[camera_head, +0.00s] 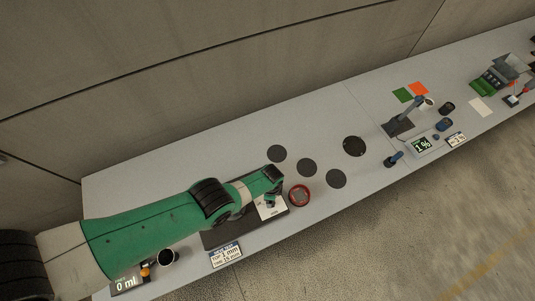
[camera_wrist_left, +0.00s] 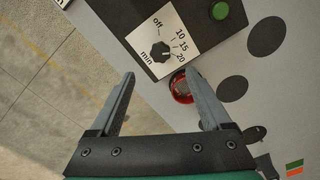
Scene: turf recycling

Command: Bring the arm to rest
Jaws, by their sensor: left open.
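My left arm is green and comes in from the left in the head view, over a black machine (camera_head: 222,236). My left gripper (camera_head: 271,201) is at the arm's end, above the machine's white dial plate. In the left wrist view the gripper (camera_wrist_left: 158,76) is open, with nothing between its grey fingers. The black dial knob (camera_wrist_left: 160,51) stands beyond the fingertips on a plate marked off, 10, 15, 20 and min. A green button (camera_wrist_left: 219,11) is beside it. My right gripper does not show.
A red-rimmed round dish (camera_head: 299,195) sits beside the machine, partly behind a finger in the wrist view (camera_wrist_left: 181,90). Dark discs (camera_head: 307,167) lie on the grey bench (camera_head: 215,165).

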